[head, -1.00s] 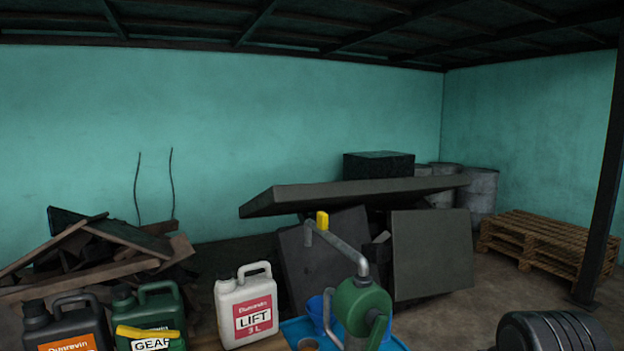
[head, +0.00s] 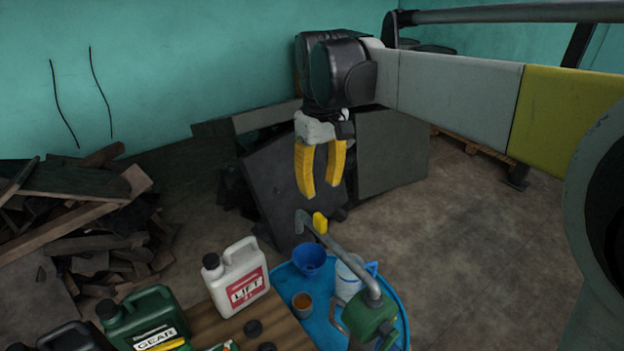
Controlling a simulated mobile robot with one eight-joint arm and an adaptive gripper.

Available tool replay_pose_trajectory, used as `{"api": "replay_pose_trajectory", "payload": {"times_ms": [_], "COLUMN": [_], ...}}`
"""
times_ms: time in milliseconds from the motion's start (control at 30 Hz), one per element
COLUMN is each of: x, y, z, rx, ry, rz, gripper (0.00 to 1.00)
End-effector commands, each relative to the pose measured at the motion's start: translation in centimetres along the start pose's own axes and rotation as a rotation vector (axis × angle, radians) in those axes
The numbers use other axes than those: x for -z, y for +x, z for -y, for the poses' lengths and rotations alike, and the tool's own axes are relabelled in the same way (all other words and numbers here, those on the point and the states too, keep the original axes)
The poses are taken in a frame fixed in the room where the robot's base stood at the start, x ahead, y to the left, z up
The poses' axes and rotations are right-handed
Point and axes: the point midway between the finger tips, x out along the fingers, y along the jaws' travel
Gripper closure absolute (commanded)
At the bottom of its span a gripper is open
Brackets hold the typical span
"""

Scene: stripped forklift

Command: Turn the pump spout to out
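The pump (head: 370,318) has a green body and stands at the blue tray's front right. Its grey spout (head: 342,258) runs up and to the left from the body, with a bent-down tip at the far end. A yellow tab (head: 320,222) stands near that tip. My gripper (head: 320,190) points down with its yellow fingers apart and nothing between them. In the picture it is just above the tab, apart from it; the gap in depth is hard to judge.
The blue tray (head: 398,295) also holds a blue funnel (head: 309,258), a cup of amber liquid (head: 302,303) and a white jug (head: 349,280). A white LIFT jug (head: 236,281) and a green GEAR jug (head: 143,318) stand left. Dark panels (head: 290,190) lean behind.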

Motion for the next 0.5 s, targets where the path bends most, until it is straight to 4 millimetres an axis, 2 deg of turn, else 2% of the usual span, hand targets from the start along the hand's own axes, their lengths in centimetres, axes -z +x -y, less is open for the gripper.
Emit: {"api": "replay_pose_trajectory", "payload": {"times_ms": [300, 500], "x": [0.0, 0.0], "y": [6.3, 8.9], "z": [0.0, 0.0], "rx": [0.000, 0.000], "ry": [0.001, 0.002], "rz": [-0.002, -0.002], "gripper": [0.62, 0.62]}}
